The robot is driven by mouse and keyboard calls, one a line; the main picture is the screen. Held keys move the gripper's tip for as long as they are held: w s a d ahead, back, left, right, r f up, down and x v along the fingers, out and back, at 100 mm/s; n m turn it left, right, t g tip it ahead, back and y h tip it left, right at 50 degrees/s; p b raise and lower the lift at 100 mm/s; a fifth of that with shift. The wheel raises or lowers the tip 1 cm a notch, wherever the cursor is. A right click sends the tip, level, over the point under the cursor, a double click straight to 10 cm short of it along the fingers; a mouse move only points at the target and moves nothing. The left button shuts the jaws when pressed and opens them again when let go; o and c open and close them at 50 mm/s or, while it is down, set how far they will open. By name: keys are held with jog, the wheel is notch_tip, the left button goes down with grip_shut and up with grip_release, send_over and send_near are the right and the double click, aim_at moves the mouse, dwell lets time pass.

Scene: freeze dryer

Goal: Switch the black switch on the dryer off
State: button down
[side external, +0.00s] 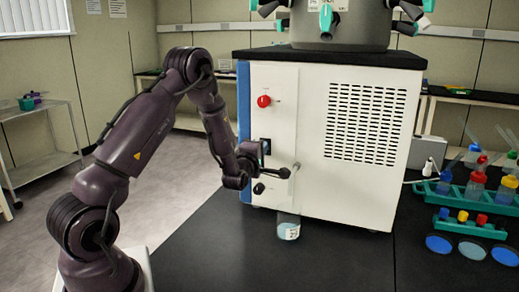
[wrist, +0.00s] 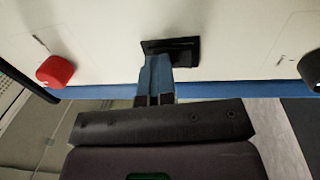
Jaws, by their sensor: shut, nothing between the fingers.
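The black switch (wrist: 184,50) sits in a dark rectangular frame on the white front of the dryer (side external: 311,120). In the side view the switch (side external: 266,146) is at the left part of the front panel, below the red knob. My gripper (wrist: 157,66) is shut and empty, with its fingertips at the switch in the wrist view, overlapping its lower left part. I cannot tell whether they touch it. In the side view my gripper (side external: 257,150) is close to the panel beside the switch. The switch's tilt is too hard to make out.
A red knob (side external: 264,101) is above the switch and a black knob (side external: 259,188) below it. A clear container (side external: 288,226) hangs below a thin metal rod at the front. Racks with coloured caps (side external: 472,192) stand on the black table to the right.

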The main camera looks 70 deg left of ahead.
jog(key=shift+a+r, duration=0.1)
jog(key=shift+r, duration=0.05)
jog(key=r+v, duration=0.3)
jog(key=v, duration=1)
jog(key=shift+s+d, duration=0.4)
jog(key=shift+d, duration=0.1)
jog(key=shift+r, duration=0.1)
notch_tip(320, 180, down, 8)
jog(key=d+m+g+h, duration=0.2)
jog(key=m+g+h, duration=0.2)
jog(key=m+h, duration=0.25)
jog(key=d+m+g+h, duration=0.2)
jog(key=d+m+h, duration=0.2)
jog(key=d+m, duration=0.2)
jog(key=s+d+r+m+g+h, duration=0.1)
jog(key=s+d+r+m, duration=0.5)
jog(key=r, duration=0.3)
jog(key=s+d+r+m+g+h, duration=0.1)
jog(key=s+d+r+m+h, duration=0.1)
jog(key=s+d+r+m, duration=0.4)
jog(key=shift+d+r+m, duration=0.45)
jog(key=shift+r+m, duration=0.8)
jog(key=shift+r, duration=0.55)
